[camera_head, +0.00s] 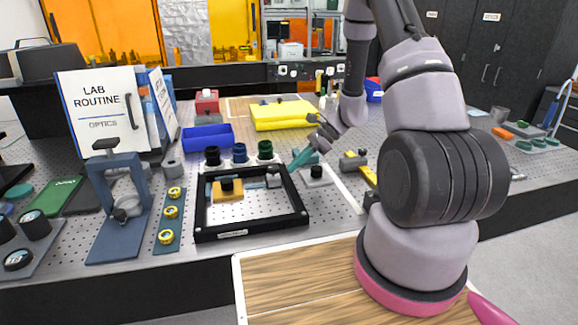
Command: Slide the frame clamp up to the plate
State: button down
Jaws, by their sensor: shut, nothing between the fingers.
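A black rectangular frame (250,231) with a pale inside lies on the perforated bench. In its left part is a tan plate-like piece (230,196) with a black knob on it. A small grey block (273,178) sits inside near the far right corner; it may be the frame clamp, but I cannot tell. Another grey block with a black knob (316,172) stands just right of the frame. My gripper (303,158) is shut and empty above the frame's far right corner, pointing down and left. I cannot tell whether its tips touch anything.
Three dark round-topped pieces (239,153) stand behind the frame, near a blue tray (207,136) and yellow stack (282,115). A blue-grey stand (122,212) and a green strip with brass rings (170,221) are on the left.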

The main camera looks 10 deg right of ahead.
aim_at(273, 180)
jog(key=shift+a, duration=1)
jog(key=a, duration=0.7)
jog(key=shift+a, duration=0.4)
